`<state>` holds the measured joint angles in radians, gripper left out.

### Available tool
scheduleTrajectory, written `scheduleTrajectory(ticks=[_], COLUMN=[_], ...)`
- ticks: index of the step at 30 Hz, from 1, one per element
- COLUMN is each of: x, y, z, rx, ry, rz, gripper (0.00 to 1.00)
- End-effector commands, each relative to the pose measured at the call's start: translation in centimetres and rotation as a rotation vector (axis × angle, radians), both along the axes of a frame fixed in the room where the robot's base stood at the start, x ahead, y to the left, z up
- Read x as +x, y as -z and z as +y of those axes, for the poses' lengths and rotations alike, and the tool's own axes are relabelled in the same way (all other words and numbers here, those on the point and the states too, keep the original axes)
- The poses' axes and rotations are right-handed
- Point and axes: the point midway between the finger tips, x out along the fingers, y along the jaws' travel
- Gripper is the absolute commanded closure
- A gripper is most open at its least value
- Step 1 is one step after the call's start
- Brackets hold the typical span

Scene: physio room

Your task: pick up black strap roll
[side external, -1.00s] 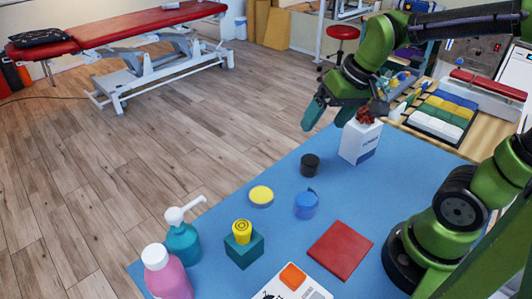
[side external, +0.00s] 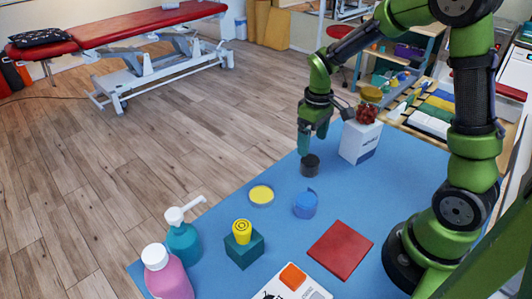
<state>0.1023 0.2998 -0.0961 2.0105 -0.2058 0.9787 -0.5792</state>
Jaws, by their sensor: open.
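The black strap roll (side external: 310,166) is a small dark cylinder standing on the blue table top (side external: 373,192), near its far left edge. My gripper (side external: 312,147) points down just above and behind the roll in the side external view. Its teal fingers are apart and look empty. One fingertip comes close to the roll's upper left side; I cannot tell whether it touches.
A white box (side external: 360,142) with red items on top stands close right of my gripper. A yellow disc (side external: 261,195) and a blue roll (side external: 305,204) lie nearer the camera. A teal block (side external: 244,249), pump bottle (side external: 184,241) and red pad (side external: 340,249) stand in front.

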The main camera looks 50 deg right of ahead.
Motion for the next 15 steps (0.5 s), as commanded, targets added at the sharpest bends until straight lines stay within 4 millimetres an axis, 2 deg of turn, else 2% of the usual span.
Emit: scheduleTrajectory(ticks=[3,11,15], x=[-0.1,-0.1,-0.3], y=[2.0,3.9,6.1], z=[0.0,0.2,0.5], rx=[0.001,0.001,0.001], ry=[0.001,0.000,0.001], rz=[0.003,0.001,0.004], gripper=[0.14,0.14,0.14])
